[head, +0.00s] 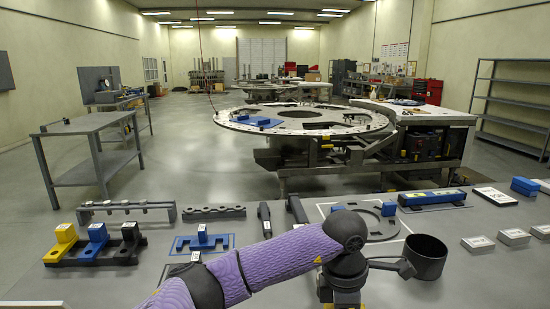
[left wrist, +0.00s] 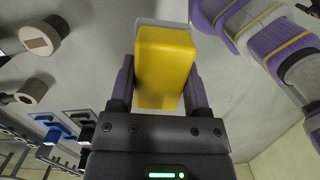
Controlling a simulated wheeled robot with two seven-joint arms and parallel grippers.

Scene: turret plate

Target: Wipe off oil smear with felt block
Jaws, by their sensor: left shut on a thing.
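My left gripper (left wrist: 160,82) is shut on a yellow block (left wrist: 165,62), with one finger on each side of it. A pale layer shows along the block's far edge, which looks like the felt. In the head view my left arm crosses the bottom middle, bends over and points down. Its wrist hides what is under it, and the gripper is mostly cut off by the frame's lower edge. I cannot make out the oil smear in either view. My right gripper is not in view.
A rack of yellow, blue and black blocks (head: 97,232) stands at the bench's left. A dark cup (head: 425,262) stands just right of my wrist. A dark ring (head: 385,224) lies behind it. White boxes (head: 478,243) are at right. A round turret plate (head: 300,113) stands beyond the bench.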

